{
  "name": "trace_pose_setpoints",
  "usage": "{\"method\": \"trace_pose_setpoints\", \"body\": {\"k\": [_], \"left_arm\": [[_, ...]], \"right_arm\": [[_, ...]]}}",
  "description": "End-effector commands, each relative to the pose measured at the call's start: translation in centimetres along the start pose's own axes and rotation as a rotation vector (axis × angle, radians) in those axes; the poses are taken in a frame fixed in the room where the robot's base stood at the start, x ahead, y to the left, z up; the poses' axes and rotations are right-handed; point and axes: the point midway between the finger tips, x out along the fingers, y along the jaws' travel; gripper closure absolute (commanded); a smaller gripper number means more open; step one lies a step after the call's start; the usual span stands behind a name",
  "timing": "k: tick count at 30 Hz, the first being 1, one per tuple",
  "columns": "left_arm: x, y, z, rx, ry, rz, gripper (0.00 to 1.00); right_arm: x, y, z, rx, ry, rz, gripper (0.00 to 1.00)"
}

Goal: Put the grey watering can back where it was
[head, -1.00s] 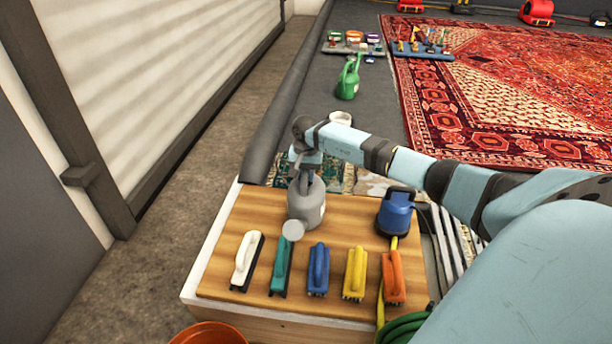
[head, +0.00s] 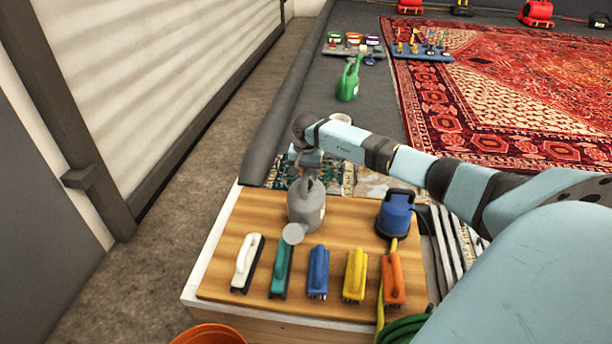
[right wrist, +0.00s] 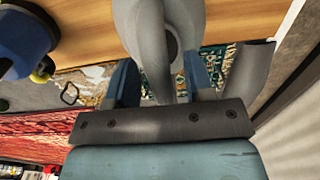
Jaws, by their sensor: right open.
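The grey watering can (head: 306,207) stands upright on the wooden board at the far end of the table. Its round spout head points toward the near side. My right gripper (head: 308,170) is just above and behind the can's handle in the head view. In the right wrist view, the can's grey handle (right wrist: 148,45) passes between the two blue fingers of the open gripper (right wrist: 160,80), with gaps at both sides. My left gripper is not in view.
The wooden board (head: 217,262) also holds a blue pump (head: 396,213) at right and a row of several brushes in front. An orange bucket (head: 209,335) and green hose (head: 402,330) are at the near edge. A green watering can (head: 348,82) stands farther back.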

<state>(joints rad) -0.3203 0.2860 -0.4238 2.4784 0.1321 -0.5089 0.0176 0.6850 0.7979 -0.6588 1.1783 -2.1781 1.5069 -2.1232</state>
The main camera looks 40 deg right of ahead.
Motion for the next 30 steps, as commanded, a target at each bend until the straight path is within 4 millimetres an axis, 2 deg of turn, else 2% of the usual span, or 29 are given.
{"method": "trace_pose_setpoints", "body": {"k": [1,6,13,18,30], "left_arm": [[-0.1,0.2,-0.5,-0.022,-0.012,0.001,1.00],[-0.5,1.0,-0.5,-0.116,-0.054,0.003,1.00],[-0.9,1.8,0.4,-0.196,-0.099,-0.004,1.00],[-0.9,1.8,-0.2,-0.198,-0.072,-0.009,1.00],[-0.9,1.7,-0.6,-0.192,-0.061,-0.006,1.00]], "right_arm": [[-1.7,0.0,-0.1,-0.001,0.004,-0.001,0.52],[-5.5,0.0,-0.1,0.000,0.004,-0.001,0.52],[-9.2,0.0,-0.1,0.000,0.002,-0.001,0.52],[-10.2,0.0,0.0,0.000,0.001,0.001,0.52],[-10.3,0.0,0.0,0.000,0.001,0.001,0.52]]}}
